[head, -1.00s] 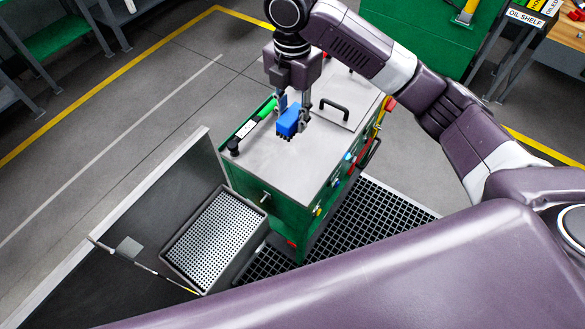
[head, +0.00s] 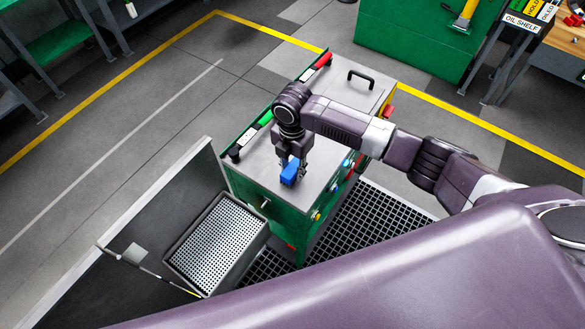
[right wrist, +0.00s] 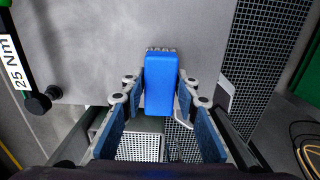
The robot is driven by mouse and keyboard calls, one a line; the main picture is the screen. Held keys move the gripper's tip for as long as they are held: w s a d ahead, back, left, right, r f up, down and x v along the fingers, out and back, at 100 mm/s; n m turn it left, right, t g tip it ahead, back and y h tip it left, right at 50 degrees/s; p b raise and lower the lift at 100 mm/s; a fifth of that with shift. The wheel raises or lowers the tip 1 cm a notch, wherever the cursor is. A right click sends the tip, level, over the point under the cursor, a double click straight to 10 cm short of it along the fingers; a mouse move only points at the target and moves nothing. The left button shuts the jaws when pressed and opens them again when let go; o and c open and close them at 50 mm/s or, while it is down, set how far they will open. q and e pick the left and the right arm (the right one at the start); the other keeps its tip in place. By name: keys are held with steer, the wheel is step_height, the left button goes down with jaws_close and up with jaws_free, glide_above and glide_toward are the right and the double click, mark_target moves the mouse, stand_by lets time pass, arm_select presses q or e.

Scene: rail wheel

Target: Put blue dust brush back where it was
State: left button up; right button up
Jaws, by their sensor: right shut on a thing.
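The blue dust brush (head: 290,173) is held in my right gripper (head: 291,170) over the front part of the green cabinet's grey top (head: 262,163). In the right wrist view the blue brush (right wrist: 160,84) sits between the two fingers of the right gripper (right wrist: 160,90), with a row of pale bristles at its far end. I cannot tell whether the brush touches the top or hangs just above it. My left gripper is not in view.
Green and red torque tools (head: 262,122) lie along the cabinet's left edge; one carries a "25 Nm" label (right wrist: 12,62). A black handle (head: 362,76) is at the back. A perforated tray (head: 215,243) stands at the front left, beside a black floor grating (head: 385,215).

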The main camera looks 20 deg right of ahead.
mark_target(292, 168)
steer(key=shift+f, duration=0.55)
steer(key=shift+f, duration=0.2)
steer(key=o, duration=1.1)
steer(key=shift+r, duration=0.1)
steer(key=shift+r, duration=0.2)
step_height(292, 168, up, 12)
steer(key=b, duration=0.1)
steer(key=shift+b, duration=0.4)
steer(key=shift+a+f, duration=0.1)
